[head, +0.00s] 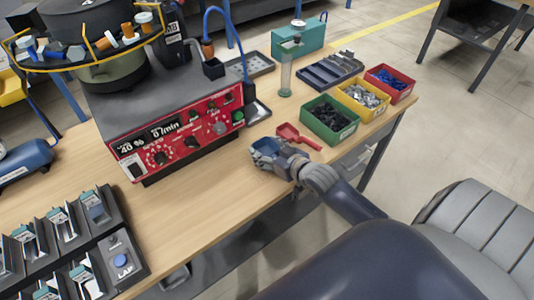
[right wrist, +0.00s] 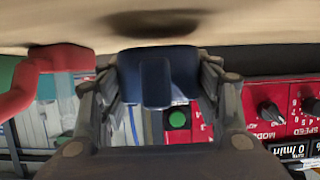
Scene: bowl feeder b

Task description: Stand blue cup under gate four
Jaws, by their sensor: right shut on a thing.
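My right gripper (head: 277,157) is shut on a small blue cup (head: 264,146), low near the front edge of the wooden table. In the right wrist view the dark blue cup (right wrist: 156,78) sits between the fingers, with a dark shadow beside it on the wood and a strip of space between. A black rack of gates (head: 112,243) with small teal-topped cards stands at the lower left. The gate numbers are too small to read. My left gripper is out of view.
A red bowl-feeder control box (head: 180,140) stands behind the cup. A red scoop (head: 298,136) lies right beside my gripper, with green (head: 328,120), yellow (head: 362,98) and red bins (head: 390,82) beyond. Bare table (head: 195,200) lies between cup and rack.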

